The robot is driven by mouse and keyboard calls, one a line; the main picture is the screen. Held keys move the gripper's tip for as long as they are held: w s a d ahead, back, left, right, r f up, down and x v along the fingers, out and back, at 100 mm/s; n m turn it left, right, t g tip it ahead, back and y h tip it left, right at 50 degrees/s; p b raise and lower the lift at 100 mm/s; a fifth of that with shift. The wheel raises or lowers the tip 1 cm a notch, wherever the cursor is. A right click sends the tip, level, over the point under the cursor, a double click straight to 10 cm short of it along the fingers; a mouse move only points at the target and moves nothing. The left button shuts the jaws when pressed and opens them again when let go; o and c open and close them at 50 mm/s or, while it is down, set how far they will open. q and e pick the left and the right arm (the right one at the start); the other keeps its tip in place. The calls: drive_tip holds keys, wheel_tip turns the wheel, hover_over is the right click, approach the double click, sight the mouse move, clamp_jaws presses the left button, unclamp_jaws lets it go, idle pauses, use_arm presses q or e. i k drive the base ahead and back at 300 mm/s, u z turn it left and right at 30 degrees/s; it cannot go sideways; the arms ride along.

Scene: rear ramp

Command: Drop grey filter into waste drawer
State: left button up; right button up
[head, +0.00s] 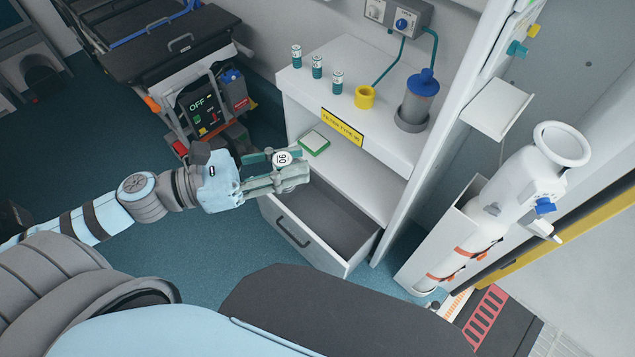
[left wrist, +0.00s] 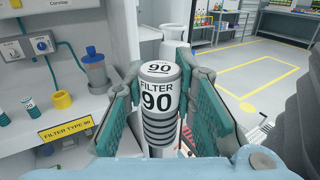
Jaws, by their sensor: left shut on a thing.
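My left gripper (head: 288,172) is shut on the grey filter (head: 283,159), its teal-padded fingers on either side of it. In the left wrist view the filter (left wrist: 160,105) is a ribbed grey cylinder with a white label reading "FILTER 90". It is held upright between the fingers (left wrist: 158,112). The waste drawer (head: 305,246) is pulled open at the bottom of the white cabinet, and its visible inside is bare. In the head view the filter appears at the drawer's upper left corner, in front of the lower shelf. My right gripper is not in view.
Three small white-and-teal filters (head: 317,67), a yellow cup (head: 365,97) and a grey canister with blue cap (head: 418,98) stand on the cabinet top. A green-edged white pad (head: 314,143) lies on the lower shelf. A white gas cylinder (head: 500,205) stands at right.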

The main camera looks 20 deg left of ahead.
sight(327, 217)
drive_tip(key=u, duration=1.3)
drive_tip(key=i, duration=0.8)
drive_tip(key=z, duration=1.8)
